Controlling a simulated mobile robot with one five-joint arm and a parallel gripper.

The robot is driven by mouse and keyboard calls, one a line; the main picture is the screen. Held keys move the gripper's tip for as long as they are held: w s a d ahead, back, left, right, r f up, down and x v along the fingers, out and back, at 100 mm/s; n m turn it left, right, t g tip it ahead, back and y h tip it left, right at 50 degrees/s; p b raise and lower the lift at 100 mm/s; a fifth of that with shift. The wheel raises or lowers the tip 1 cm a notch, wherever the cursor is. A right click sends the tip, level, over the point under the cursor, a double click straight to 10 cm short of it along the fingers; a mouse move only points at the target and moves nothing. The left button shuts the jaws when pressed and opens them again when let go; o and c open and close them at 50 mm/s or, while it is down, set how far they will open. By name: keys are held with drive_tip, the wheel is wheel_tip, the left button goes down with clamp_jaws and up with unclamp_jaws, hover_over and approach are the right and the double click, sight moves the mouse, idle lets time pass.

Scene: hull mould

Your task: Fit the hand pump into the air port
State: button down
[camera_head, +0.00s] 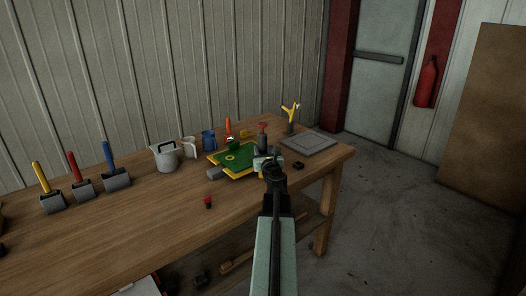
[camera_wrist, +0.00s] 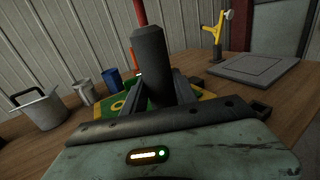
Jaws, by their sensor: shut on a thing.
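The hand pump (camera_head: 262,141) is a dark grey cylinder with a red top, and it stands roughly upright. In the wrist view the pump (camera_wrist: 151,62) rises between the fingers of my gripper (camera_wrist: 162,92), which is shut on it. My gripper (camera_head: 266,158) is at the right end of the green mould (camera_head: 240,168), which has a yellow edge. The mould also shows behind the fingers in the wrist view (camera_wrist: 108,110). A yellow ring mark lies on the mould's green face, left of the pump. I cannot make out the air port or whether the pump's lower end touches anything.
A grey flat plate (camera_head: 309,143) and a yellow forked stand (camera_head: 290,117) are to the right. A grey pot (camera_head: 165,157), a white jug (camera_head: 189,149) and a blue cup (camera_head: 208,140) stand left. The front of the wooden table (camera_head: 150,215) is mostly clear.

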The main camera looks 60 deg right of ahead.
drive_tip(key=shift+f+b, duration=1.1)
drive_tip(key=shift+f, duration=0.1)
drive_tip(key=c, duration=0.9)
unclamp_jaws()
drive_tip(key=shift+a, duration=0.1)
